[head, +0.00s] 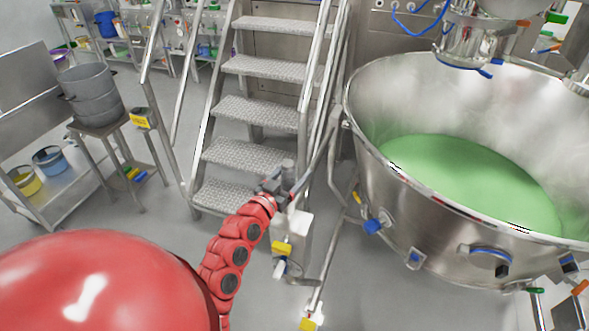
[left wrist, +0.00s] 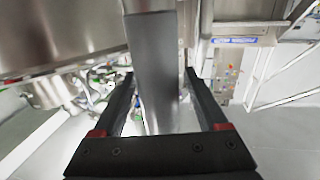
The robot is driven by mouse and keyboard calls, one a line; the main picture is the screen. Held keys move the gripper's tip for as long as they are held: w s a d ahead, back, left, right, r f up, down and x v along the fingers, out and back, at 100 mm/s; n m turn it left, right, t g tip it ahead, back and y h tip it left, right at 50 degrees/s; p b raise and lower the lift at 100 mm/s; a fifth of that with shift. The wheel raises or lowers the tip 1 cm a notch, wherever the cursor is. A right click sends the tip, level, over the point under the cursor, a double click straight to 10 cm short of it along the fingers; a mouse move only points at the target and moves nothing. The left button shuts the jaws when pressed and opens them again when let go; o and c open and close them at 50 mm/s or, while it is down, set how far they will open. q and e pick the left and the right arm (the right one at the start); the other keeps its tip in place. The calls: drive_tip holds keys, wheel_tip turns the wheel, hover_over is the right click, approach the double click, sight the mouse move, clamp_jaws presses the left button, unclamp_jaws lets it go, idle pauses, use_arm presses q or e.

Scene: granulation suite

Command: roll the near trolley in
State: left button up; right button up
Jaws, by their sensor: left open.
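A large round steel bowl (head: 400,187) with green contents (head: 455,175) fills the right of the head view and appears to be the near trolley; its wheels are not clearly visible. A grey bar (head: 322,150) runs from its left side towards my left gripper (head: 284,178). The red left arm reaches up from the bottom. In the left wrist view the open left gripper (left wrist: 158,76) has its black fingers either side of a flat grey bar (left wrist: 152,55). I cannot tell whether they touch it. My right gripper is not in view.
Metal steps (head: 245,153) with rails stand just behind my left gripper. A stand with a grey pot (head: 92,95) and a low shelf with buckets (head: 48,160) are at left. Grey floor (head: 165,215) is clear between the shelf and steps.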

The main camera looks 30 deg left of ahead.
use_arm(q)
drive_tip(key=shift+w, duration=0.3)
clamp_jaws()
idle(1.3)
